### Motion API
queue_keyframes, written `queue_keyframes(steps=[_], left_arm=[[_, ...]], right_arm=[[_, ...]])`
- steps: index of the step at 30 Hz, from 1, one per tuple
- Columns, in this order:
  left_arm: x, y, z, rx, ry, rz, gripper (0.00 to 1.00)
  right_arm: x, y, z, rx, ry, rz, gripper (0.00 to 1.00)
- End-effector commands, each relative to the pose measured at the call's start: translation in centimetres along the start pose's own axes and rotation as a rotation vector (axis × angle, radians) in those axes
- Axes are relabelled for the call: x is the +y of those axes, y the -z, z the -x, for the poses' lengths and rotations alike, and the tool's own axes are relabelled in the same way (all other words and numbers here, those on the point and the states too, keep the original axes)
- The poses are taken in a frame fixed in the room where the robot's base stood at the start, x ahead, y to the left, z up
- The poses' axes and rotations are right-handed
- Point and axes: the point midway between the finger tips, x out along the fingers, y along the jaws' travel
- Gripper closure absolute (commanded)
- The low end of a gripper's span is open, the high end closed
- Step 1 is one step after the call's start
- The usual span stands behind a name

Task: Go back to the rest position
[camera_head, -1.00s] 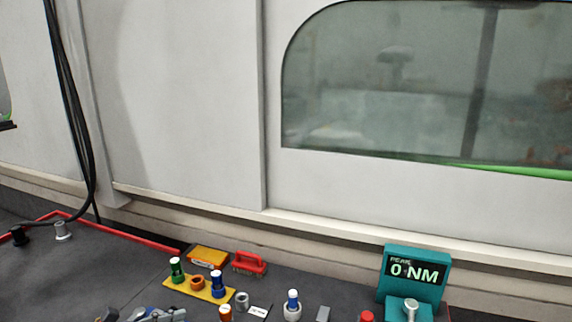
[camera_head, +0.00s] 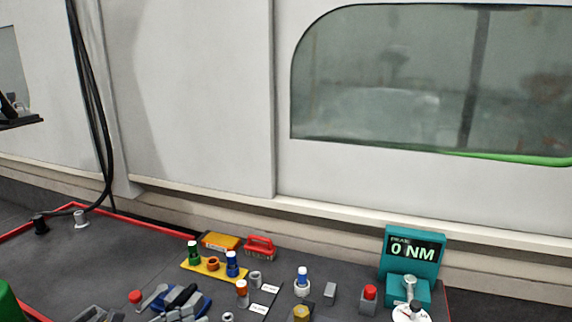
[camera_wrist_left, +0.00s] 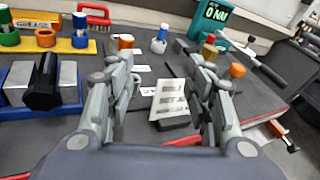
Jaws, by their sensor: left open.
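My left gripper (camera_wrist_left: 164,72) shows in the left wrist view with its two grey fingers spread wide apart. Nothing is held between them. A white printed card (camera_wrist_left: 169,98) and a dark block lie on the table beyond and below the fingers. My right gripper is in neither view.
The dark table (camera_head: 75,260) has a red edge. A teal torque display (camera_head: 413,245) reads 0 NM at the back right. A yellow rack (camera_head: 214,268) holds green, orange and blue pieces. A red-handled brush (camera_head: 260,246) stands behind. A blue tray (camera_wrist_left: 70,112) sits left of the gripper.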

Motion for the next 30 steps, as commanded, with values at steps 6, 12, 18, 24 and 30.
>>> queue_keyframes(steps=[6,12,18,24,30], left_arm=[[-0.8,-0.9,-1.1,-0.138,-0.093,0.286,0.52],[-0.6,-0.7,-0.9,-0.32,-0.241,0.731,0.52],[0.0,3.4,2.1,-0.536,-0.482,1.37,0.52],[-2.1,11.1,6.9,-0.726,-0.79,1.98,0.52],[-7.0,17.5,11.4,-0.867,-1.105,2.406,0.52]], right_arm=[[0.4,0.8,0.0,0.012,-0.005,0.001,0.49],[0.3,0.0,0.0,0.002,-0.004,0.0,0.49],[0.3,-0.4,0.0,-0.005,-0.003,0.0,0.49],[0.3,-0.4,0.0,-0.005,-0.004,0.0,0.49],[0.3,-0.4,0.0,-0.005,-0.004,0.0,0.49]])
